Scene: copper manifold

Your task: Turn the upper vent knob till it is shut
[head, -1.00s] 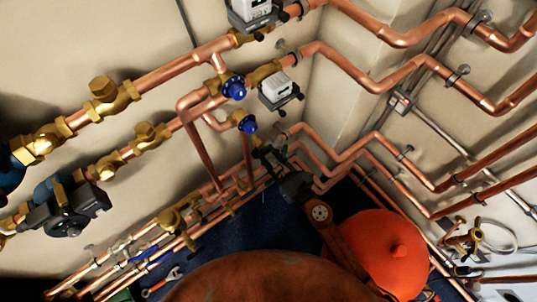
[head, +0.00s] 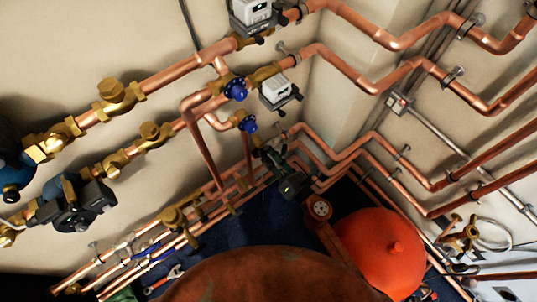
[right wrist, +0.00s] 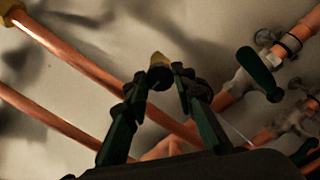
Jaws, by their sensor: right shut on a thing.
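A small dark knob (right wrist: 159,76) with a brass end (right wrist: 158,58) shows in the right wrist view between the fingertips of my right gripper (right wrist: 168,78). The fingers are shut on it from both sides and partly cover it. I take it for the vent knob, but I cannot tell whether it is the upper one, nor how far it is turned. In the head view my right gripper (head: 266,152) reaches in among the pipes below the blue knobs; what it holds is hidden there. My left gripper is not in view.
Two blue knobs, an upper one (head: 235,88) and a lower one (head: 247,123), sit close above the gripper on copper pipes. A dark green lever handle (right wrist: 259,74) stands to its right. An orange-red tank (head: 380,252) is at the lower right.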

